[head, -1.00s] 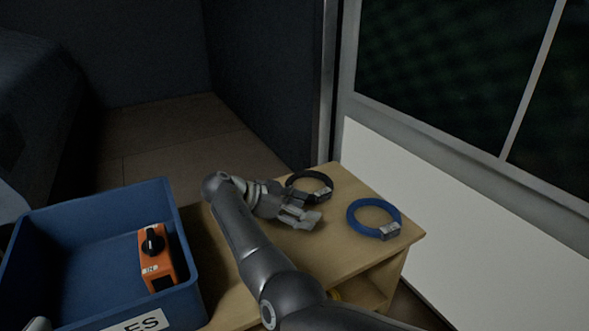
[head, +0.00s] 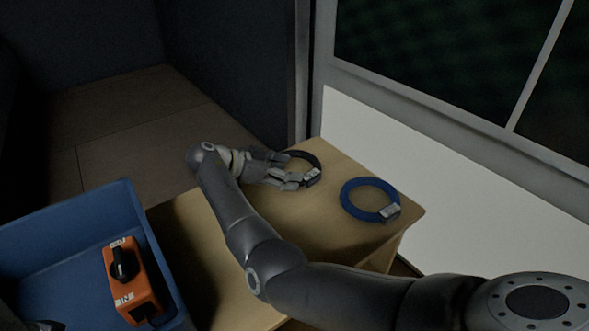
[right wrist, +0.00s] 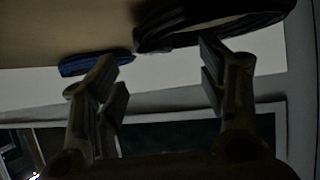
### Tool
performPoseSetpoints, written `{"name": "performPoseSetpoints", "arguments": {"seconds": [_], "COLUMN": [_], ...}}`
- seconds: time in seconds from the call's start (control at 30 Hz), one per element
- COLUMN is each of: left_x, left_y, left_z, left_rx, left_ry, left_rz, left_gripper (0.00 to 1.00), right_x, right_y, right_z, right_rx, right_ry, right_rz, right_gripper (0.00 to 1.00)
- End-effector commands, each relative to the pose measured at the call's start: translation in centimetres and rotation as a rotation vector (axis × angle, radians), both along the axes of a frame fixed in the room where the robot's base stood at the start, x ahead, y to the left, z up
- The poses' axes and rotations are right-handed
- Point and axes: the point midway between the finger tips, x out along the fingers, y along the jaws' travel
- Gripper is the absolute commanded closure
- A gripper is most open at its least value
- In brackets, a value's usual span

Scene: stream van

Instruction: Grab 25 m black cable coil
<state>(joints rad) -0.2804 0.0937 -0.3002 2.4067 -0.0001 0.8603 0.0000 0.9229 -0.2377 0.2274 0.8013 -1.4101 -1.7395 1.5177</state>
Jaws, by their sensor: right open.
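The black cable coil (head: 313,160) lies near the far edge of the wooden table, with a pale label on its near right side. My right gripper (head: 290,172) is open at the coil's left side, partly covering it. I cannot tell whether the fingers touch it. In the right wrist view the black coil (right wrist: 215,28) is just ahead of the right gripper (right wrist: 163,85), whose fingers are apart with nothing between them. My left gripper cannot be made out.
A blue cable coil (head: 345,205) lies to the right on the table (head: 270,225); it also shows in the right wrist view (right wrist: 95,62). A blue bin (head: 150,235) at the left holds an orange switch box (head: 133,285). A white wall panel (head: 450,215) borders the table.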

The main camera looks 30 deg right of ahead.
Motion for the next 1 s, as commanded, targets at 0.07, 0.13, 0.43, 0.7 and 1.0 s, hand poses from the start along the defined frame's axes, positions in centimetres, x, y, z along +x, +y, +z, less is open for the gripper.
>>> {"name": "performPoseSetpoints", "arguments": {"seconds": [0.07, 0.13, 0.43, 0.7, 1.0], "left_x": [0.1, 0.2, 0.3, 0.3, 0.3], "left_y": [0.0, -0.1, -0.2, -0.2, -0.2], "left_z": [-0.1, 0.0, 0.7, 0.8, 0.8], "left_rx": [0.0, 0.001, 0.004, 0.004, 0.003], "left_ry": [-0.01, -0.023, -0.056, -0.056, -0.057], "left_rz": [0.0, 0.002, 0.003, 0.003, 0.002], "left_gripper": [0.16, 0.16, 0.16, 0.16, 0.16], "right_x": [-0.4, -0.8, -1.2, -1.2, -1.2], "right_y": [-0.7, -1.5, -4.0, -4.0, -4.0], "right_z": [-0.8, -1.6, -2.8, -2.7, -2.7], "right_rx": [0.0, 0.0, 0.0, 0.0, 0.001], "right_ry": [0.001, 0.001, 0.001, 0.002, 0.002], "right_rz": [-0.003, -0.003, -0.002, -0.001, -0.001], "right_gripper": [0.34, 0.34, 0.34, 0.43, 0.81]}}
